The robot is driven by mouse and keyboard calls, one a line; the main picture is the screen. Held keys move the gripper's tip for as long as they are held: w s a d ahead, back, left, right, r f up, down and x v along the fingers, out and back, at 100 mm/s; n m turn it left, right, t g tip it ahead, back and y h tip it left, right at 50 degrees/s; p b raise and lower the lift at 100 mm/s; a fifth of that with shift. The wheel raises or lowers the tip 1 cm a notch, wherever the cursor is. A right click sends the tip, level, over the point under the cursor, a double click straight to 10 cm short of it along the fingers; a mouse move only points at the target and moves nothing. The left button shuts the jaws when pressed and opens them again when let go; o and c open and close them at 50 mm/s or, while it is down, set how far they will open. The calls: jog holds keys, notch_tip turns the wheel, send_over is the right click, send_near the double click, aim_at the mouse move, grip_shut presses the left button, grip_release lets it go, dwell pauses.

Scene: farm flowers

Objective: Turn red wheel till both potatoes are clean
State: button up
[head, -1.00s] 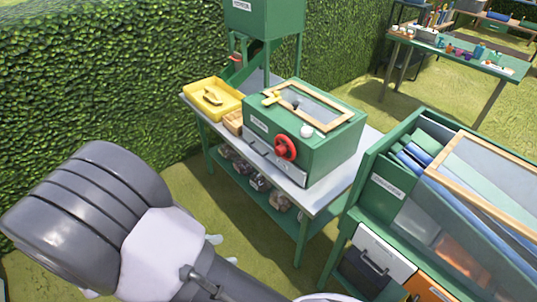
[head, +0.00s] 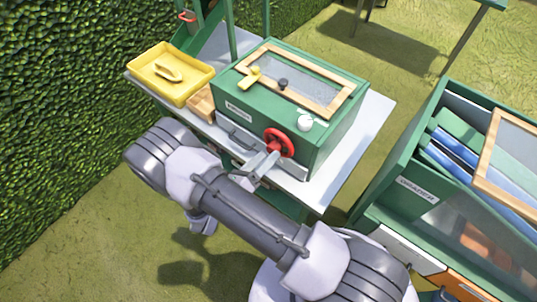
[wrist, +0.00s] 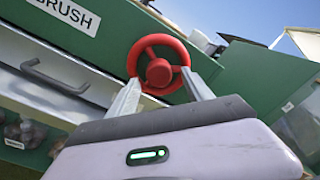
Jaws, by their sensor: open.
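The red wheel (head: 279,142) is on the front face of a green box machine (head: 228,112) with a wood-framed glass lid. My gripper (head: 262,163) is just in front of the wheel. In the wrist view my gripper (wrist: 165,92) is open, its two fingers reaching to the lower left and lower right of the red wheel (wrist: 158,70). I cannot tell whether the fingers touch the rim. The potatoes cannot be made out; the lid's glass (head: 300,88) is cloudy.
A yellow tray (head: 170,72) and a wooden box (head: 202,104) stand left of the machine on the metal table (head: 372,120). A green cabinet (head: 415,180) stands to the right.

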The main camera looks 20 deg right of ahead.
jog(key=shift+x, duration=1)
jog(key=shift+w, duration=0.1)
grip_shut()
